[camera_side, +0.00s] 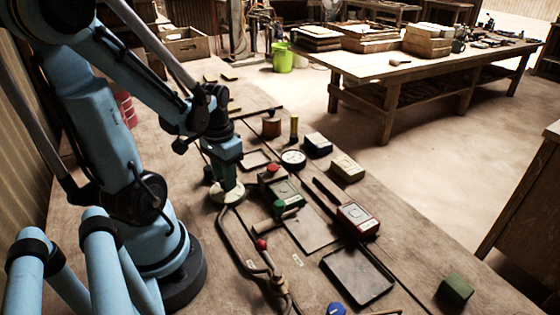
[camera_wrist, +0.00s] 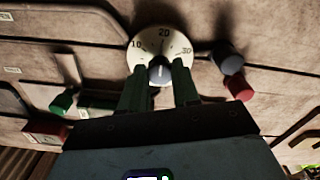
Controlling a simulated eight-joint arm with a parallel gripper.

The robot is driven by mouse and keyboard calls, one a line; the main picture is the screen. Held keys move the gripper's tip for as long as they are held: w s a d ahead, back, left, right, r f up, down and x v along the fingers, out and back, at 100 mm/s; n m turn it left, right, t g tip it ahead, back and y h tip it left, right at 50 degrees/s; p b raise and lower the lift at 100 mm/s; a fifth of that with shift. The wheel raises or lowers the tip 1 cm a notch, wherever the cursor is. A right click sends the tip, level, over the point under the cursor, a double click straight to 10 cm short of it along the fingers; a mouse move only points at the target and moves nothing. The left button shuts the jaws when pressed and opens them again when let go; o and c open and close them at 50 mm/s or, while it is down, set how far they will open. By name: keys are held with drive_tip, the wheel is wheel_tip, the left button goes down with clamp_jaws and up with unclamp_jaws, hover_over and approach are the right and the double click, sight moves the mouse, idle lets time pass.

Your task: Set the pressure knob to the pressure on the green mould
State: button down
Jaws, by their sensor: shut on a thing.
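The pressure knob (camera_wrist: 159,74) is a grey cap on a round cream dial (camera_wrist: 164,44) marked 10, 20 and 30. In the wrist view, the green fingers of my gripper (camera_wrist: 159,70) are closed around the knob, one on each side. In the side view my gripper (camera_side: 226,184) points straight down on the pale dial (camera_side: 236,195) and hides the knob. I cannot tell exactly where the knob's pointer stands. A green-topped mould (camera_side: 288,190) with a red part on it lies right of the dial. I cannot read a pressure on it.
A red mould (camera_side: 357,217) lies farther right, near a black-framed tray (camera_side: 357,277). A round gauge (camera_side: 293,159) and small blocks stand behind. A bent pipe with a red knob (camera_side: 261,244) runs close in front of the dial. A green block (camera_side: 456,289) lies near the right edge.

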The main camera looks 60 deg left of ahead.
drive_tip(key=shift+m, duration=0.3)
drive_tip(key=c, duration=0.8)
unclamp_jaws()
drive_tip(key=shift+r, duration=6.05)
